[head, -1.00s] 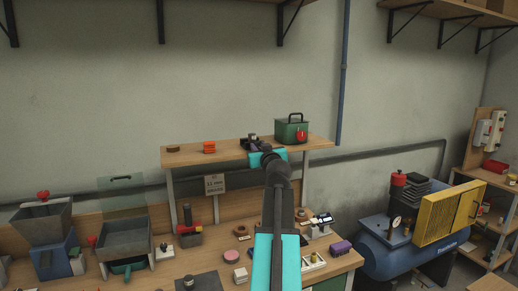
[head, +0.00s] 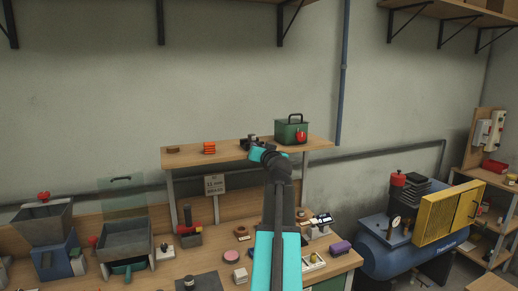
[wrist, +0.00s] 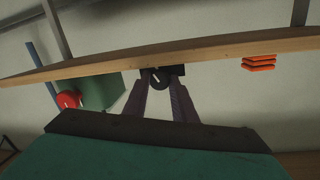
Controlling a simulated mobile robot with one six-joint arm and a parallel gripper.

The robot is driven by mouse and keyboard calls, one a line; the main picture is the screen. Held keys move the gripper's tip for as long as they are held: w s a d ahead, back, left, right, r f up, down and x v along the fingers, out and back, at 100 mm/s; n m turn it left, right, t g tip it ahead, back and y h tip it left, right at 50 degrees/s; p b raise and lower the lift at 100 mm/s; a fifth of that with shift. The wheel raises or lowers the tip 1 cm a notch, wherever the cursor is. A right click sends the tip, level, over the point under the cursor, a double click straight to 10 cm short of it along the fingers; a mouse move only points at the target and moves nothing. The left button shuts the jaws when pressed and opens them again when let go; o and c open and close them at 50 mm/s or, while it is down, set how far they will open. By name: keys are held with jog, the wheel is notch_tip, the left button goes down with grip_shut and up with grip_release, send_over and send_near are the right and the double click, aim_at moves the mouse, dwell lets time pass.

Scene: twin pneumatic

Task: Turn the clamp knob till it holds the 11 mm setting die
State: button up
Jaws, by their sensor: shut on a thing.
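A small dark fixture (head: 249,139) stands on the raised wooden shelf, left of a green box. My gripper (wrist: 161,88) reaches up to it at the shelf's front edge. In the wrist view its two fingers are closed on a dark rounded piece (wrist: 160,76), which looks like the clamp knob. In the head view my wrist hides the fingertips and part of the fixture. I cannot make out the 11 mm setting die or whether the clamp grips it. A sign (head: 215,184) below the shelf appears to read 11 mm brass.
The green box (head: 291,131) with a red knob stands close right of the fixture. Orange stacked pieces (head: 209,147) and a brown disc (head: 173,149) lie to its left. The shelf board (wrist: 220,48) runs close by my fingers. The bench below is crowded with small parts.

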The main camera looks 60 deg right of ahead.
jog(key=o, duration=1)
jog(key=shift+o, duration=0.2)
jog(key=shift+s, duration=0.1)
jog(key=b+v, duration=0.3)
jog(key=v, duration=1)
jog(key=shift+s+a, duration=0.25)
